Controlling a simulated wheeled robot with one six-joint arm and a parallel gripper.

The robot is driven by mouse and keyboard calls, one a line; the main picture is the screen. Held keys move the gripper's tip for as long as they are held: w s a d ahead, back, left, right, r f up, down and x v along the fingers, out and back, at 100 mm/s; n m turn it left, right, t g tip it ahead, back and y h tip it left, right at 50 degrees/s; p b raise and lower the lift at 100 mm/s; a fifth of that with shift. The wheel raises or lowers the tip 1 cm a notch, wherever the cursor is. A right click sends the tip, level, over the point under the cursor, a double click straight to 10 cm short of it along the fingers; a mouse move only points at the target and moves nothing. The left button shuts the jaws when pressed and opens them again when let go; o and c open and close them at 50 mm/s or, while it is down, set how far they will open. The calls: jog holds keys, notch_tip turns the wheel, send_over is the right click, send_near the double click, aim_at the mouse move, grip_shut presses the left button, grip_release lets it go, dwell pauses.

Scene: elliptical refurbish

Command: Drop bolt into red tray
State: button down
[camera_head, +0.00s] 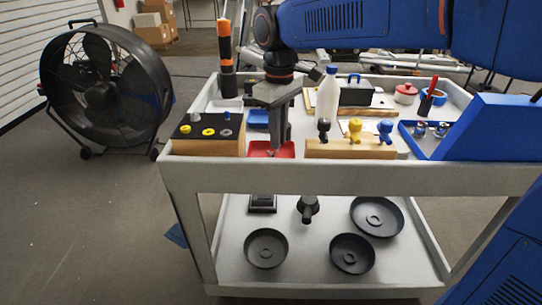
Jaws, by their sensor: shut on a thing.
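The red tray (288,151) is a small shallow tray near the front edge of the cart's top. My gripper (275,149) points down over the red tray, with its fingertips low at the tray and covering part of it. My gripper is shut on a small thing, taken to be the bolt. The bolt itself is hidden or too small to make out between the fingers.
A wooden rack with black, yellow and blue knobs (350,148) stands close right. A blue tray (257,116) and white bottle (328,95) are behind. A blue bin (485,130) is further right.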

jog(key=c, duration=1.7)
grip_release()
jog(key=shift+r, duration=0.1)
notch_tip(320, 180, up, 17)
jog(key=shift+r, duration=0.1)
jog(key=shift+s+a, duration=0.1)
